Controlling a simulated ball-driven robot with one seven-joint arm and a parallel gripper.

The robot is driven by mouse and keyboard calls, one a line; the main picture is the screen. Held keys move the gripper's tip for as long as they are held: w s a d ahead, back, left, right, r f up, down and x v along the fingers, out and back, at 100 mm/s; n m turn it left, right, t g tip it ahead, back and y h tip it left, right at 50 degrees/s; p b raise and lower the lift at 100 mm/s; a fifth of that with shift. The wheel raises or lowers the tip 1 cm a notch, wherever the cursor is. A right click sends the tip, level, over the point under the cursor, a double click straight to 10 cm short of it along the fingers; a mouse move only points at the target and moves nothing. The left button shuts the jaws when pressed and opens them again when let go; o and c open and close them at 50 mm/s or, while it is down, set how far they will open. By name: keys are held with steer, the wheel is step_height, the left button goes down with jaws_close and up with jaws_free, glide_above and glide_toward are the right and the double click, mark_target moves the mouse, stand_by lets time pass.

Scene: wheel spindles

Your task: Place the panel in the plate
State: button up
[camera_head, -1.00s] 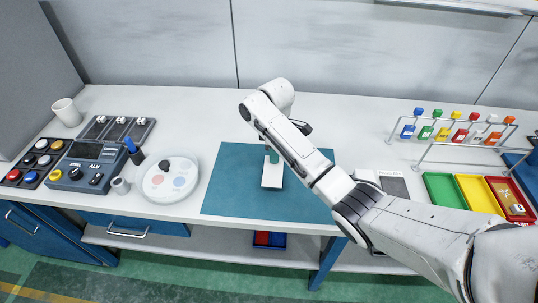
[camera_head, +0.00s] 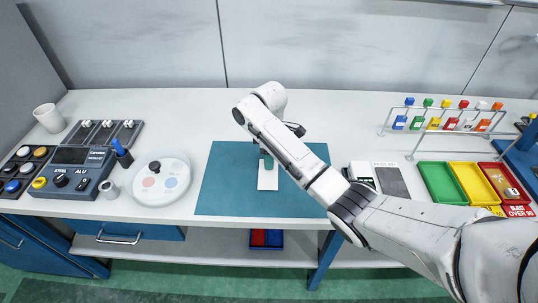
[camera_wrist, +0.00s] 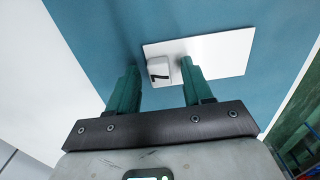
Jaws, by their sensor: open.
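A flat white rectangular panel (camera_head: 268,181) lies on the teal mat (camera_head: 225,185), partly hidden by my arm. In the wrist view the panel (camera_wrist: 215,50) has a small white block (camera_wrist: 159,70) with a black mark at its left end. My gripper (camera_wrist: 158,68) points down at the panel, its green fingers apart on either side of the block. I cannot tell whether they touch it. In the head view my gripper (camera_head: 267,161) shows only partly, over the panel's far part. A round white plate (camera_head: 162,180) with a black knob and coloured discs stands left of the mat.
A control box (camera_head: 80,170), a blue-handled tool (camera_head: 122,153) and a grey cup (camera_head: 109,190) stand at the left. Green, yellow and red trays (camera_head: 440,182) and a rack (camera_head: 447,123) of coloured pieces stand at the right. The mat around the panel is mostly clear.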

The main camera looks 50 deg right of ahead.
steer(key=shift+r, duration=0.1)
step_height(320, 180, up, 12)
steer(key=p, duration=0.3)
stand_by(0.4)
